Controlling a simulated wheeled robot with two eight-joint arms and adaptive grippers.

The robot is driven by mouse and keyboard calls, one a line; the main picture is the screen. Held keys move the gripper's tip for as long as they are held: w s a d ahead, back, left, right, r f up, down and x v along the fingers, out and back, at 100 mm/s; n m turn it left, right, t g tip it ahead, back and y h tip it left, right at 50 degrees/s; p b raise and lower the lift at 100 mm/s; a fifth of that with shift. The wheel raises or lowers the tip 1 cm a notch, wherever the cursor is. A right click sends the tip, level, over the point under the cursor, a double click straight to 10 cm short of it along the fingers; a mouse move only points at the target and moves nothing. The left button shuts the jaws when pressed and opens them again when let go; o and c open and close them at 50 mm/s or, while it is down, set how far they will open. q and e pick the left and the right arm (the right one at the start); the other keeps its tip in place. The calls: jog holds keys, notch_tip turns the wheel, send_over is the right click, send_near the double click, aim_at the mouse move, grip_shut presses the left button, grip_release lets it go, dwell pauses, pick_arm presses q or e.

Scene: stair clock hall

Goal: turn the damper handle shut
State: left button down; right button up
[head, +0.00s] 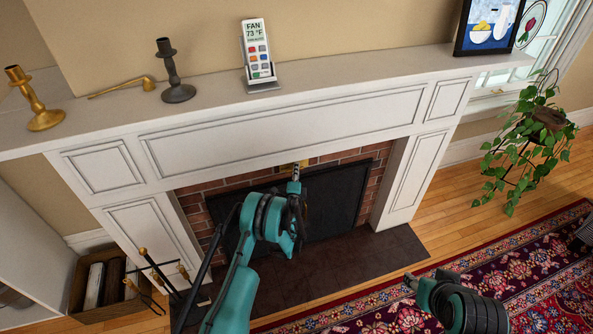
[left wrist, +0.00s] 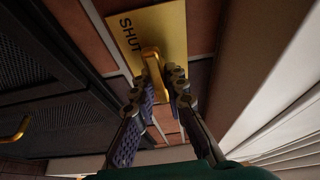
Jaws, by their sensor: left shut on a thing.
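The damper handle (left wrist: 152,62) is a small brass lever on a brass plate (left wrist: 172,28) set in the brick. The word SHUT is readable on the plate beside the handle. My left gripper (left wrist: 163,78) is shut on the handle, one finger on each side of it. In the head view the left gripper (head: 297,175) reaches to the top of the firebox opening, where only a bit of the plate (head: 287,166) shows. My right arm's end (head: 412,282) is over the rug at the lower right. Its fingers cannot be made out clearly.
A dark fire screen (head: 335,195) fills the opening below the plate. The white mantel (head: 270,130) juts out above. Fire tools (head: 155,270) and a log box (head: 97,290) stand at the left. The hearth slab (head: 370,250) is clear at right.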

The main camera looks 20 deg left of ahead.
dwell(0.3)
pick_arm(q)
jog(key=c, duration=1.5)
grip_release()
jog(key=shift+c, duration=0.2)
jog(key=shift+m, duration=0.3)
